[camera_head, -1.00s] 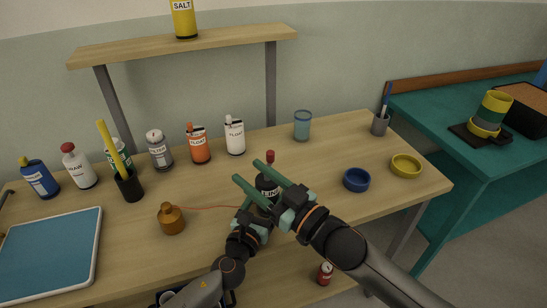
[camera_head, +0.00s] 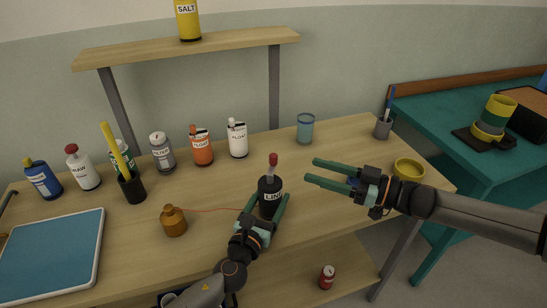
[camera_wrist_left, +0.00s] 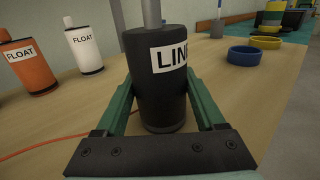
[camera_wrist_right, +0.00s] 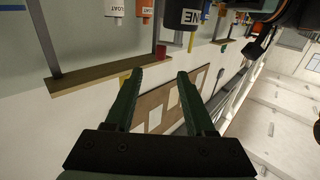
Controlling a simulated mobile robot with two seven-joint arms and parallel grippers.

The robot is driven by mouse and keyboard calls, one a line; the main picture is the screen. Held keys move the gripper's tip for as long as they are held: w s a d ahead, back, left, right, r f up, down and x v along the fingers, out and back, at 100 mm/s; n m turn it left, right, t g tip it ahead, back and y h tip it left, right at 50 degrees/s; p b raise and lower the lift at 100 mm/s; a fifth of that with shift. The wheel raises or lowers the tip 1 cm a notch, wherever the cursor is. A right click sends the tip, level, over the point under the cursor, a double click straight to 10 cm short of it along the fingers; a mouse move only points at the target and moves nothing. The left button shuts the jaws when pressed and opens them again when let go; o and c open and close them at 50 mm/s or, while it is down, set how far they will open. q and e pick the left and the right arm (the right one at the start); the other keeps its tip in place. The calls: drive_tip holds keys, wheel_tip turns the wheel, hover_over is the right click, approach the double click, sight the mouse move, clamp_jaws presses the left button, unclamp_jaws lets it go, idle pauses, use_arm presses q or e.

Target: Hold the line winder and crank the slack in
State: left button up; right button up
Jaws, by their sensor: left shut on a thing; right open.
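The line winder (camera_head: 270,192) is a black cylinder labelled LINE with a red-tipped crank knob (camera_head: 273,158) on top. It stands upright on the table, and it fills the middle of the left wrist view (camera_wrist_left: 157,95). My left gripper (camera_head: 267,203) is shut around its body, one finger on each side. A thin orange line (camera_head: 215,210) runs from the winder to a brass-coloured weight (camera_head: 173,221) at its left. My right gripper (camera_head: 311,170) is open and empty, to the right of the winder and apart from it. The crank's arm is hard to make out.
Orange (camera_head: 202,149) and white (camera_head: 237,139) float bottles stand behind, with a blue glass (camera_head: 305,128). A yellow ring (camera_head: 409,168) lies at the right; a blue ring (camera_head: 355,183) is partly hidden behind my right gripper. A blue tray (camera_head: 52,255) lies at front left.

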sight(274, 164)
drive_tip(key=x, duration=1.1)
drive_tip(key=shift+a, duration=0.2)
clamp_jaws()
